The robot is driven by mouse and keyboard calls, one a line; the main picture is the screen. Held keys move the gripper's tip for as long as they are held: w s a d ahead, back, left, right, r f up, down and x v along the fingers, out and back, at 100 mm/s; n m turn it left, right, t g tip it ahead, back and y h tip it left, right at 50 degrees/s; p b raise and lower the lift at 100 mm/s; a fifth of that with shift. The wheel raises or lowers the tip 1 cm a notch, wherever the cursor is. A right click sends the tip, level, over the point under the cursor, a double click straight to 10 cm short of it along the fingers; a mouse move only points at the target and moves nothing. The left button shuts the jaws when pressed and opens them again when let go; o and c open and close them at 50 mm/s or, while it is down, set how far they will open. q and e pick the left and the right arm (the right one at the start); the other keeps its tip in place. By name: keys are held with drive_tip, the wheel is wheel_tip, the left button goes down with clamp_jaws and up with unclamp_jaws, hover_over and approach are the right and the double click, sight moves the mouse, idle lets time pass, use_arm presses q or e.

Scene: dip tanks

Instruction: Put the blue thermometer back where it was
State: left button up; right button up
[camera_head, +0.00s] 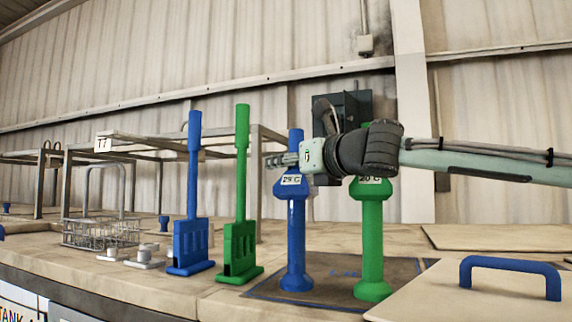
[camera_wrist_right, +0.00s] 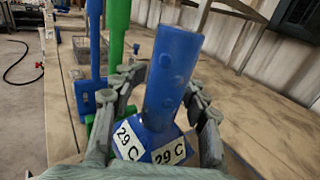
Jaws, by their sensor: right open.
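The blue thermometer (camera_head: 297,235), with 29 C labels on its collar, stands upright on a dark mat (camera_head: 268,292) on the bench. A green thermometer (camera_head: 372,240) stands just right of it on the same mat, partly covered above by my right arm. My right gripper (camera_head: 284,160) is level with the upper part of the blue thermometer. In the right wrist view the open fingers (camera_wrist_right: 160,88) are on either side of the blue thermometer's top (camera_wrist_right: 172,75). Whether a finger touches it I cannot tell. My left gripper is not in view.
A blue paddle-like tool (camera_head: 190,245) and a green one (camera_head: 240,245) stand upright left of the mat. A wire basket (camera_head: 100,233) and metal frames are further left. A lid with a blue handle (camera_head: 510,265) lies at the front right.

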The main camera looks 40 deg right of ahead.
sight(310, 185)
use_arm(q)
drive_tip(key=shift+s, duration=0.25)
use_arm(e)
drive_tip(key=shift+r, duration=0.1)
drive_tip(key=shift+s, duration=0.2)
drive_tip(key=s, duration=0.4)
drive_tip(key=s+a, duration=0.1)
drive_tip(key=s, duration=0.2)
drive_tip(key=shift+r, duration=0.2)
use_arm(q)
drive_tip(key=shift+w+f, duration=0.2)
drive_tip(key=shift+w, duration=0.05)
use_arm(e)
drive_tip(key=s, duration=0.4)
drive_tip(key=shift+s+a+f, duration=0.15)
drive_tip(key=shift+s+a, duration=0.1)
drive_tip(key=shift+a, duration=0.15)
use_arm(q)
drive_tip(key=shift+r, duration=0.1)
use_arm(e)
drive_tip(key=shift+w, duration=0.1)
